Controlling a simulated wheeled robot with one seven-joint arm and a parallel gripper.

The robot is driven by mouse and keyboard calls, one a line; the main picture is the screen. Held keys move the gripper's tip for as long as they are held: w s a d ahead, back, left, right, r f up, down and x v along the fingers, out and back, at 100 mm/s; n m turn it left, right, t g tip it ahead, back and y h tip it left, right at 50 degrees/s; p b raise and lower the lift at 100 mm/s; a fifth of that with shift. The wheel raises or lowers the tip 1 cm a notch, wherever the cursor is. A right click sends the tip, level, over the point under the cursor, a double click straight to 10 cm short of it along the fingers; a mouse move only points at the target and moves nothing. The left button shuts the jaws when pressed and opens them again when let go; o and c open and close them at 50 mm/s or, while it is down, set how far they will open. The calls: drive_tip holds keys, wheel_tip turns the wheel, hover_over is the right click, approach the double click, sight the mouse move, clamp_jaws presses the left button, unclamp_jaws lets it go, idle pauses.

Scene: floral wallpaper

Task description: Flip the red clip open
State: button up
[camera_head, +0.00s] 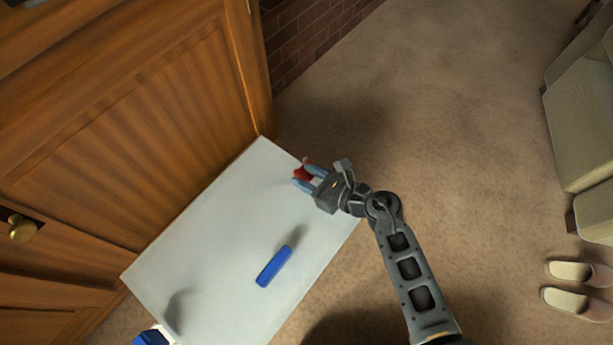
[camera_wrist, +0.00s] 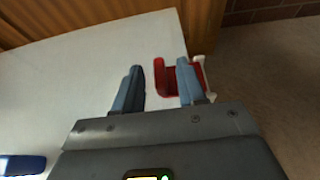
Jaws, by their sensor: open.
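The red clip (camera_head: 301,174) is at the far right edge of the white table (camera_head: 215,215), partly hidden by my gripper in the head view. In the wrist view the red clip (camera_wrist: 169,78) has a red body and a pale part along its right side. My gripper (camera_head: 306,177) is open at the clip. In the wrist view, my gripper's (camera_wrist: 162,88) right finger overlaps the clip, and its left finger is to the left of it, apart from it. I cannot tell whether the right finger touches the clip.
A blue bar (camera_head: 274,266) lies on the table's near part and also shows in the wrist view (camera_wrist: 22,165). A blue and white object (camera_head: 153,337) is at the lower left. A wooden cabinet (camera_head: 130,120) borders the table's left side.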

drive_tip(key=shift+w+a+f, duration=0.1)
drive_tip(key=shift+w+a, duration=0.05)
drive_tip(key=shift+a, duration=0.1)
clamp_jaws()
